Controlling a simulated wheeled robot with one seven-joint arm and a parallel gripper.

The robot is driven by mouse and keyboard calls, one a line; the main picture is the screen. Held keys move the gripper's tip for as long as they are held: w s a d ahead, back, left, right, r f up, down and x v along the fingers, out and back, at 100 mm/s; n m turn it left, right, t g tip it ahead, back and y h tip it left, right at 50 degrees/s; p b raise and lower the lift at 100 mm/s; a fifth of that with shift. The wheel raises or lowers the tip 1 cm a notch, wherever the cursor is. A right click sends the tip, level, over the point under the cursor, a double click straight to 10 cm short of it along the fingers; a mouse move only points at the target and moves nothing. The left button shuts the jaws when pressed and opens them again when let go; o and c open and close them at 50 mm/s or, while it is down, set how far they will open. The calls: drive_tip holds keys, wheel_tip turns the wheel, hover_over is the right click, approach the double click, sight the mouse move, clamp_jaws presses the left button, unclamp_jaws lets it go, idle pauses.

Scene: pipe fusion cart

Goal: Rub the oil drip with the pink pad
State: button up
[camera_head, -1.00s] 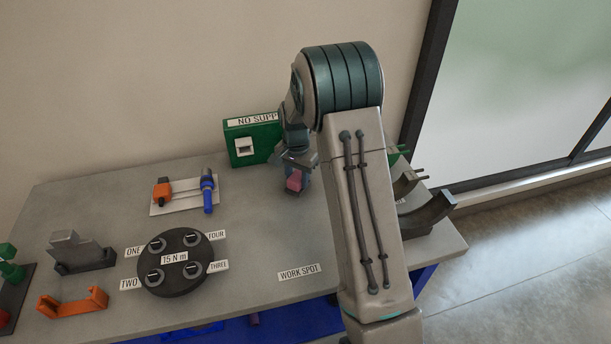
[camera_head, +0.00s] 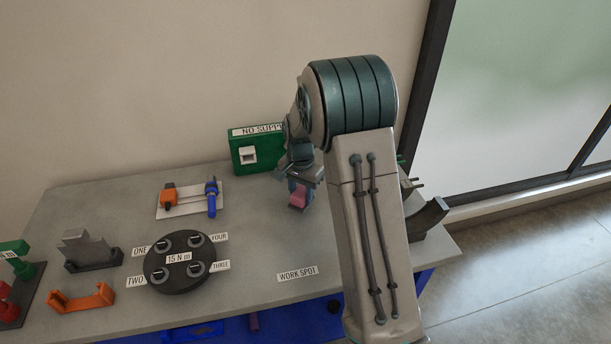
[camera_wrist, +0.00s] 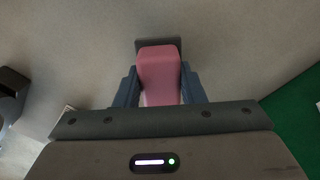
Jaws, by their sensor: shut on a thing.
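My gripper (camera_head: 299,195) is shut on the pink pad (camera_head: 298,198) over the back right part of the bench top. In the wrist view the pink pad (camera_wrist: 160,75) sits between the two blue-grey fingers of my gripper (camera_wrist: 158,88). A dark grey plate (camera_wrist: 158,42) shows at the pad's far end; I cannot tell whether it is part of the pad or a thing under it. I cannot tell whether the pad touches the bench. I cannot make out the oil drip in either view; my arm hides part of the bench.
A green box (camera_head: 245,166) stands just behind my gripper. A round black fixture (camera_head: 180,277) is at the middle left, with a tool plate (camera_head: 190,210) behind it. The bench (camera_head: 255,235) is bare around the WORK SPOT label (camera_head: 297,273). A dark curved cradle (camera_head: 430,216) stands right.

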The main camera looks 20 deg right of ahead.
drive_tip(key=shift+r+p, duration=1.4)
drive_tip(key=shift+r, duration=1.15)
